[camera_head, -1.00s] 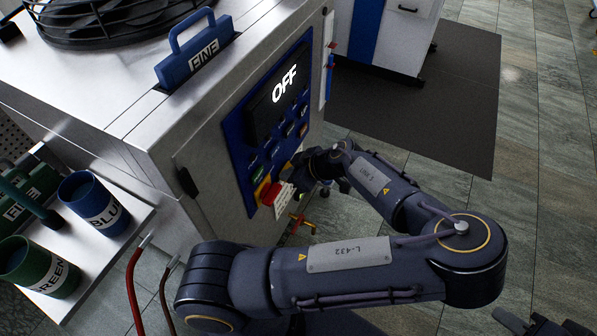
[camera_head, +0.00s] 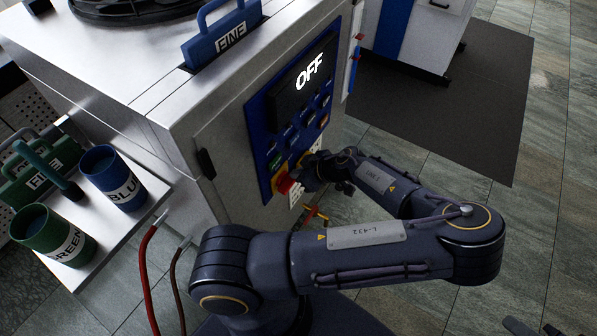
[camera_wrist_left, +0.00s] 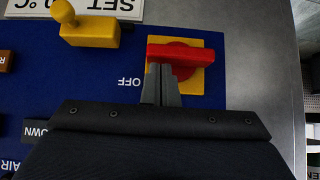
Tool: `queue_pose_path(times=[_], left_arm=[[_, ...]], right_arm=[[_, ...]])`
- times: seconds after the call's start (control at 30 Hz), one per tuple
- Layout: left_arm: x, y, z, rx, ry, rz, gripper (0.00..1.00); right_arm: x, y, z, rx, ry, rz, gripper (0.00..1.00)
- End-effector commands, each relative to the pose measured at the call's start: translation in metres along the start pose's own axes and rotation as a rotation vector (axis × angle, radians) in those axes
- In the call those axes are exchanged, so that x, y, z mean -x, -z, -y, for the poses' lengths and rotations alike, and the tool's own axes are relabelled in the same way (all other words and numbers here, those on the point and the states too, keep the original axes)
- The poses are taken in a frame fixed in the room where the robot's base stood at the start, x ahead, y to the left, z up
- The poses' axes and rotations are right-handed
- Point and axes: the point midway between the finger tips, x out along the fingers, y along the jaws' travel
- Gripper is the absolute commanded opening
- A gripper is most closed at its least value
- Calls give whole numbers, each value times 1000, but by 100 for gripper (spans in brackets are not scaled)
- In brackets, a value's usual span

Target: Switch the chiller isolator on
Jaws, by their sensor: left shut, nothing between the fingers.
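The chiller isolator is a red rotary handle on a yellow square plate (camera_wrist_left: 203,80), at the lower edge of the blue panel. In the wrist view the red handle (camera_wrist_left: 190,54) lies crosswise, its left end near the printed word OFF. In the head view the red handle (camera_head: 284,185) is partly hidden by my left gripper (camera_head: 297,178). The left gripper is shut and empty. In the wrist view its fingertips (camera_wrist_left: 162,70) overlap the handle's lower left part; I cannot tell whether they touch. The display (camera_head: 309,71) reads OFF.
A yellow lever (camera_wrist_left: 90,30) sits beside the isolator on the panel. A shelf at left holds a blue cup (camera_head: 112,178) and a green cup (camera_head: 52,236). Red hoses (camera_head: 146,265) hang below. Dark parts, possibly my right gripper (camera_head: 535,327), show at the bottom right edge.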

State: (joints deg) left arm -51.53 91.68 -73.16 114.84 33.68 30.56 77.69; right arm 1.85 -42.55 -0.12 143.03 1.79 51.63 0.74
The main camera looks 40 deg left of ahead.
Motion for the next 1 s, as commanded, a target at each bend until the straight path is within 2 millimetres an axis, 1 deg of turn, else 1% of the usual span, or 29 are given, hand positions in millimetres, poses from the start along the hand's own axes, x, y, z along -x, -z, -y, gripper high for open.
queue_pose_path(times=[0.67, 0.87, 1.0], left_arm=[[-2, -2, -5, -85, 85, 1, 0], [-4, -4, -8, -138, 139, 3, 0], [-7, -7, -11, -204, 205, 4, 0]], right_arm=[[1, 0, 0, 0, 0, 0, 33], [1, 0, 0, 0, 0, 0, 33], [-1, 0, 0, 0, 0, 0, 33]])
